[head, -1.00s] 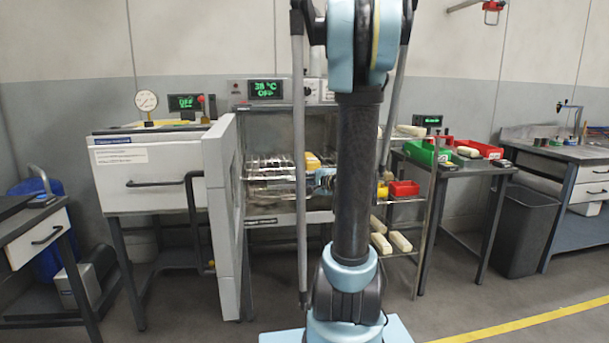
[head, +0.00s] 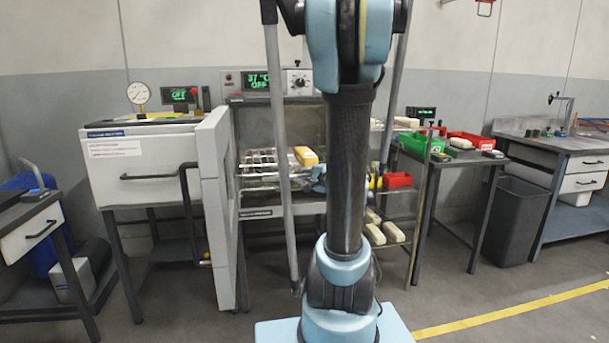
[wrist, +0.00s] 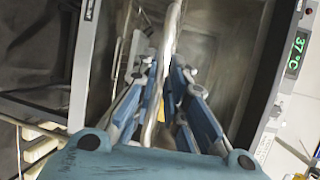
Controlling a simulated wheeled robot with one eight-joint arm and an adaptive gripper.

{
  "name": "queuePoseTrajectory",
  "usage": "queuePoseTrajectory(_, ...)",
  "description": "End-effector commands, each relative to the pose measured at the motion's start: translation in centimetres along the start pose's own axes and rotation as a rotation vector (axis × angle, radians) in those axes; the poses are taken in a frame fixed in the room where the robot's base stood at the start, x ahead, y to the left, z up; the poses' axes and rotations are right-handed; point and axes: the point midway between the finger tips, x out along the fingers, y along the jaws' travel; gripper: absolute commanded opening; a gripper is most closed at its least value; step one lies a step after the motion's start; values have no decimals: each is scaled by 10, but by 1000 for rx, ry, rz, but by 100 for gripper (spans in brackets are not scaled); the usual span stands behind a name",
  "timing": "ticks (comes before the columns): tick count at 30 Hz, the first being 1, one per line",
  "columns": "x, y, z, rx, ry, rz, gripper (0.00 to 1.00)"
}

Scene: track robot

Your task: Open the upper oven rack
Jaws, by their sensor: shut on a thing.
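The oven (head: 283,83) stands with its grey door (head: 216,200) swung open at the left of its chamber. The upper wire rack (head: 258,168) sits in the chamber and bears a yellow block (head: 306,156) and metal items. My gripper (head: 316,180) is at the rack's front edge, partly hidden by my own arm. In the wrist view, my gripper (wrist: 160,85) has its blue fingers shut on a bright metal bar (wrist: 151,128), the rack's front bar. The rack's right part is hidden behind my arm in the head view.
Right of the oven, a trolley holds a red bin (head: 397,180) and pale blocks (head: 374,234). A table with a green bin (head: 417,146) stands beyond it. A white drawer cabinet (head: 140,165) stands left of the door. Floor in front is clear.

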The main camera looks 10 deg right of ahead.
Motion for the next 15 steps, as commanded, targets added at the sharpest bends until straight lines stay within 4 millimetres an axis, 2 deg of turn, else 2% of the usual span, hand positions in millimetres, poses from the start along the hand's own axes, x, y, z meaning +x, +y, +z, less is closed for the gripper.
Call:
queuePoseTrajectory(1, -1, 2, -1, -2, 5, 5, 0)
queuePoseTrajectory(2, 0, 2, -1, -2, 5, 5, 20)
queuePoseTrajectory(3, 0, 2, -1, -2, 5, 5, 28)
queuePoseTrajectory(15, -17, -7, 7, -9, 3, -14, 28)
